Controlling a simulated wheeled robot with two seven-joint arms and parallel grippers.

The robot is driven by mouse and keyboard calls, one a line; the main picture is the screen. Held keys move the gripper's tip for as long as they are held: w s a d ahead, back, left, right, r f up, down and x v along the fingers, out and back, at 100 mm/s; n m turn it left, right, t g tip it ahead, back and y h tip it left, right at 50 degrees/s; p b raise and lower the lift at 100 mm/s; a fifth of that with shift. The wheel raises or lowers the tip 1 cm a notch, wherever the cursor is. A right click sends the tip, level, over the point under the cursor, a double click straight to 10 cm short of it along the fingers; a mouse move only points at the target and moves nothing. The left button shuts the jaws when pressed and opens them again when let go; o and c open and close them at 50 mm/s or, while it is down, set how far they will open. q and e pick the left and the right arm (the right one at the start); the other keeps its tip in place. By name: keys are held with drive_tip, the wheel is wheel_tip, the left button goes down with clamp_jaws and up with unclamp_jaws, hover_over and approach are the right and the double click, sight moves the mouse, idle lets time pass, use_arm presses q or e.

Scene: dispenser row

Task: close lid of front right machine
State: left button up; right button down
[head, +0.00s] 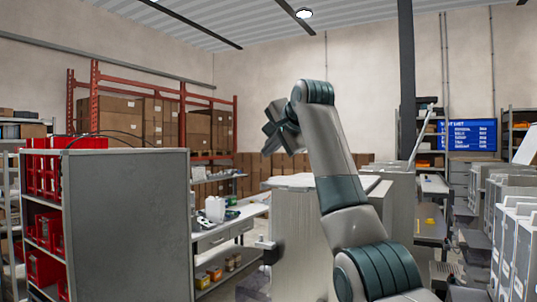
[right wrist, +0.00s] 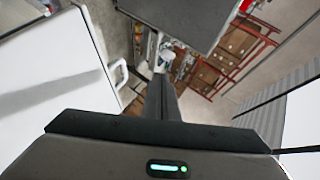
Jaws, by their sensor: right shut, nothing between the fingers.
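A pale box-shaped machine (head: 297,240) stands just beyond my right arm in the head view, its white top (head: 292,181) lying about flat. Behind it to the right is another grey machine (head: 397,183), with a thin pale panel (head: 420,135) tilted up above it like a raised lid. I cannot tell which is the front right machine. My right gripper (head: 279,130) is raised above and behind the pale top, apart from it. In the right wrist view its dark fingers (right wrist: 163,98) are shut and empty, beside a large white panel (right wrist: 45,95) with a handle (right wrist: 118,73). My left gripper is not in view.
A grey cabinet (head: 125,225) with red bins stands at left. A workbench (head: 228,225) with bottles and tools is behind it. Red racking (head: 150,105) with cartons lines the back. A dark post (head: 407,75) rises at right, near a row of white units (head: 515,230).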

drive_tip(key=s+a+r+b, duration=0.1)
drive_tip(key=s+a+r, duration=0.1)
drive_tip(key=s+r, duration=0.2)
wheel_tip(320, 180, up, 3)
drive_tip(key=shift+a+b, duration=0.4)
drive_tip(key=shift+w+f, duration=0.1)
